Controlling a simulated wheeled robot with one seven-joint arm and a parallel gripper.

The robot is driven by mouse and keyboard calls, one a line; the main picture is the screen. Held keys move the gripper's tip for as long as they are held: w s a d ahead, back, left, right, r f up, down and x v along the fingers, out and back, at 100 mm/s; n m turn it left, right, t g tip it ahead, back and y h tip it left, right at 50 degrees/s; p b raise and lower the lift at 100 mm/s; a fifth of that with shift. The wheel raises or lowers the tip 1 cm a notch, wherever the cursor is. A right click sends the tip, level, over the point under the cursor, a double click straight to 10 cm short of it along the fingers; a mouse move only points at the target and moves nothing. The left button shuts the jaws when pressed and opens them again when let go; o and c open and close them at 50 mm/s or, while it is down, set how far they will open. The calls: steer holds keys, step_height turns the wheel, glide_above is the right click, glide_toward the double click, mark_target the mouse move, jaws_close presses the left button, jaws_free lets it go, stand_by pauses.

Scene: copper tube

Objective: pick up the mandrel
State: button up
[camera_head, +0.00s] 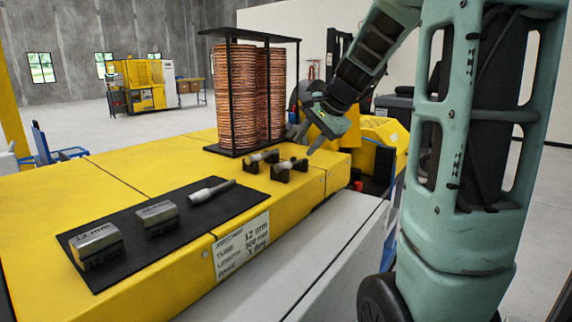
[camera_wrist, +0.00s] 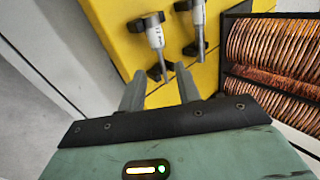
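Two silver rod-shaped tools rest on small black stands on the yellow bench. In the wrist view, one rod (camera_wrist: 156,37) carries small dark lettering, and its end points between my fingertips. The second rod (camera_wrist: 198,17) lies beside it to the right. In the head view, they show as a left rod (camera_head: 265,156) and a right rod (camera_head: 289,164). Another silver rod with a thick handle (camera_head: 211,191) lies on the black mat. I cannot tell which rod is the mandrel. My gripper (camera_wrist: 160,70) is open and empty, and in the head view (camera_head: 308,140) it hangs near the stands.
A black rack of copper coils (camera_head: 235,95) stands close to the stands. Two metal blocks marked 12 mm, one at the front (camera_head: 95,243) and one behind (camera_head: 158,214), sit on the black mat (camera_head: 190,228). The yellow bench top (camera_head: 135,170) is clear to the left.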

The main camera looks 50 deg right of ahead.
mark_target(292, 163)
steer(key=shift+p+x, duration=0.55)
steer(key=shift+x, duration=2.8)
steer(key=shift+d, duration=0.15)
jaws_close()
